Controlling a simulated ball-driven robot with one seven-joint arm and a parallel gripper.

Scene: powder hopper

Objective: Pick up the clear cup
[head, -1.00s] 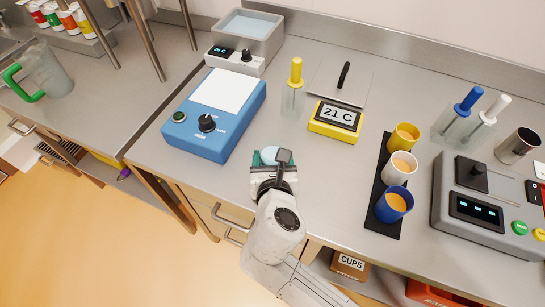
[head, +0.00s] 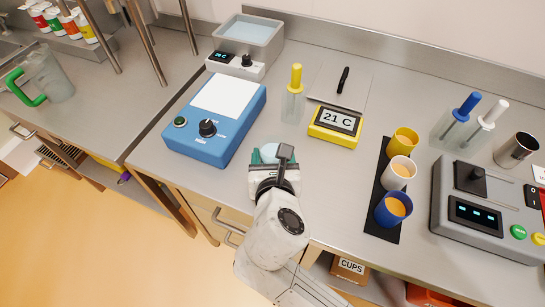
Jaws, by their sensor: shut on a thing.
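My gripper (head: 271,158) is at the front of the steel counter, just right of the blue scale. It is shut on the clear cup (head: 271,149), which shows as a pale, see-through round shape between the fingers. Most of the cup is hidden by the gripper and wrist, so I cannot tell whether its base touches the counter.
The blue scale (head: 202,138) stands close on the left. A yellow thermometer (head: 335,126) and a yellow-handled tool in a clear holder (head: 293,100) stand behind. Blue, white and yellow cups stand on a black mat (head: 379,205) to the right, beside a grey machine (head: 480,225).

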